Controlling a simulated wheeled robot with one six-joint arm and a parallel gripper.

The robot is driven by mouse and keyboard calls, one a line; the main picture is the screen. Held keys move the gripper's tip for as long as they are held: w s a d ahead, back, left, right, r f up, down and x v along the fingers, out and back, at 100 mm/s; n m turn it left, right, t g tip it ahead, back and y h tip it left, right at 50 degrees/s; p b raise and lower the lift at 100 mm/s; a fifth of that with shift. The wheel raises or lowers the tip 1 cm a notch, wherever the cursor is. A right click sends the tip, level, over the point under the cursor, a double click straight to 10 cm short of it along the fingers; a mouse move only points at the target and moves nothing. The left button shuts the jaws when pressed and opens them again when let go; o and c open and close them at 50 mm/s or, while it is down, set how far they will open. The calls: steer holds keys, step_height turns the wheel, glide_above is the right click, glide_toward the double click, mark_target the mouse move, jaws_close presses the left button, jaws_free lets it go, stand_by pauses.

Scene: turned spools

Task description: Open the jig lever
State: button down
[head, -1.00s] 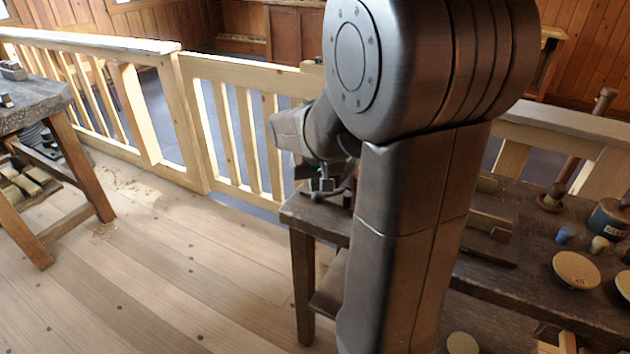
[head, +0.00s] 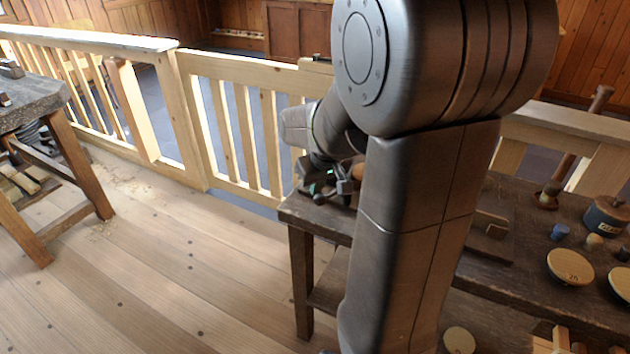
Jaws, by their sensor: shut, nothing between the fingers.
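My gripper (head: 332,192) is small in the head view, low over the far left end of the dark workbench (head: 293,213). Its fingers are shut with nothing visible between them. A small orange-brown rounded piece (head: 358,172) shows just right of the gripper, at the edge of my arm. It may be part of the jig lever, but I cannot tell. The rest of the jig and the lever's position are hidden behind my arm. I cannot tell whether the gripper touches anything.
On the bench's right part are a wooden block (head: 490,222), a round disc (head: 570,267), a dark blue tin (head: 606,215) and a blue peg (head: 559,232). A railing (head: 240,130) runs behind the bench. Another bench (head: 35,105) stands at left.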

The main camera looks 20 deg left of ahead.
steer(key=d+n, duration=0.1)
steer(key=s+d+n+g, duration=0.1)
steer(key=n, duration=0.1)
steer(key=shift+d+n+y, duration=0.25)
steer(key=shift+n+y, duration=0.05)
steer(key=shift+s+d+n+g, duration=0.2)
steer(key=shift+d+n+g, duration=0.3)
steer(key=shift+d+n, duration=0.55)
steer(key=shift+d+n+b, duration=0.1)
steer(key=shift+n+b, duration=0.2)
steer(key=shift+n, duration=0.15)
steer(key=shift+d, duration=0.85)
steer(key=shift+w+d, duration=0.1)
